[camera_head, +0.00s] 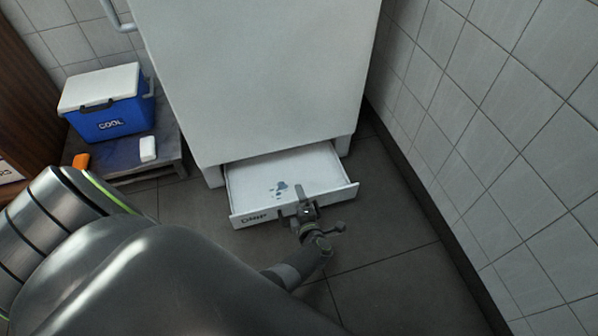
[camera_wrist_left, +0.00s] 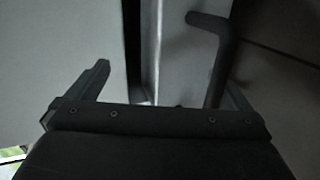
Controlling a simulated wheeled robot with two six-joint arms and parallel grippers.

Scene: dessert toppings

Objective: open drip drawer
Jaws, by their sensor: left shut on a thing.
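The white drip drawer (camera_head: 248,184), marked "DRIP" on its front, is pulled out from under the white cabinet (camera_head: 255,70). Dark bluish puddles (camera_head: 281,188) lie on its floor. My left gripper (camera_head: 306,206) is at the middle of the drawer front, shut on its dark handle (camera_head: 281,215), which it partly covers. In the left wrist view, the dark handle (camera_wrist_left: 219,40) shows near the right finger of the left gripper (camera_wrist_left: 165,85), beside the pale drawer front (camera_wrist_left: 184,65). My right gripper is in neither view.
A blue cooler box (camera_head: 108,115) with a white lid stands on a low table (camera_head: 160,163) at left, with a small white item (camera_head: 148,149) and an orange item (camera_head: 81,160). A tiled wall (camera_head: 500,130) is close on the right. The floor (camera_head: 385,290) in front is clear.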

